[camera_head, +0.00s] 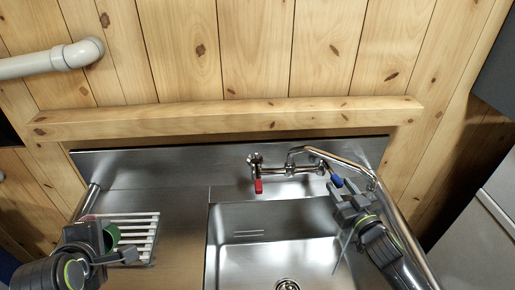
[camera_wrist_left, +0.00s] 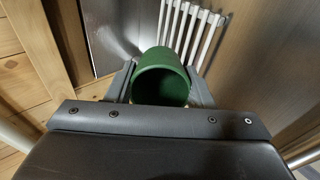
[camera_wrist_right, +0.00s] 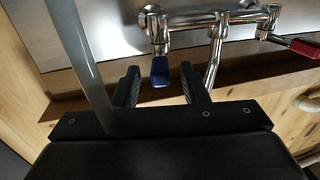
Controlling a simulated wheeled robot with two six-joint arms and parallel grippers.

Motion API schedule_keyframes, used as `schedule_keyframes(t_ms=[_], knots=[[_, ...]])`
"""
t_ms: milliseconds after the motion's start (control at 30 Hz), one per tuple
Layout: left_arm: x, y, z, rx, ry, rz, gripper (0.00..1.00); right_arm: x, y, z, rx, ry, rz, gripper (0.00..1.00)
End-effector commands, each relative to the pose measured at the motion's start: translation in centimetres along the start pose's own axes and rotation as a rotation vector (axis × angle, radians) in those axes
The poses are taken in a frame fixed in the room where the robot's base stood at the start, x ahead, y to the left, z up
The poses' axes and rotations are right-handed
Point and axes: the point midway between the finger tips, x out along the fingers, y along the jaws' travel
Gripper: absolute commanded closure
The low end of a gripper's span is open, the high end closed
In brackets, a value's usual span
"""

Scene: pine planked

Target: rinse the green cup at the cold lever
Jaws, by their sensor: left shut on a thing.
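The green cup (camera_head: 112,236) is at the lower left in the head view, partly hidden by my left gripper (camera_head: 104,240). In the left wrist view the cup (camera_wrist_left: 161,78) sits between the fingers, its open mouth towards the camera, and my left gripper is shut on it. The blue lever (camera_head: 336,181) is on the right side of the tap (camera_head: 300,164). My right gripper (camera_head: 347,199) is just in front of it. In the right wrist view the blue lever (camera_wrist_right: 160,70) shows beyond and between the parted fingers, and I cannot tell whether they touch it.
A white slatted rack (camera_head: 140,228) lies on the steel drainboard (camera_head: 178,250) by the cup. The sink basin (camera_head: 270,245) is empty, with a drain at its bottom. A red lever (camera_head: 258,186) is on the tap's left side. A wooden ledge (camera_head: 230,118) runs behind.

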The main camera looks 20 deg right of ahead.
Motion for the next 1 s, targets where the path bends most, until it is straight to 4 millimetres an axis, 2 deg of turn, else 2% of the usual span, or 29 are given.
schedule_keyframes(t_ms=[33, 200, 400, 600, 1000], knots=[[0.6, -0.7, 0.1, 0.0, 0.0, 0.0, 0.74, -1.1, 0.0, 0.6, -0.003, -0.002, -0.001, 0.6], [1.6, -1.9, 0.2, 0.0, 0.0, 0.0, 0.74, -4.2, 0.0, 0.6, -0.005, -0.003, -0.001, 0.6], [2.3, -2.6, 0.2, 0.0, 0.0, 0.0, 0.74, -6.6, 0.0, 0.3, -0.002, -0.002, 0.0, 0.6], [2.5, -2.8, 0.3, 0.0, 0.0, 0.0, 0.74, -7.5, 0.0, 0.1, -0.001, 0.0, 0.0, 0.6], [2.4, -2.8, 0.3, 0.0, 0.0, 0.0, 0.74, -7.6, 0.0, 0.0, 0.0, 0.0, 0.0, 0.6]])
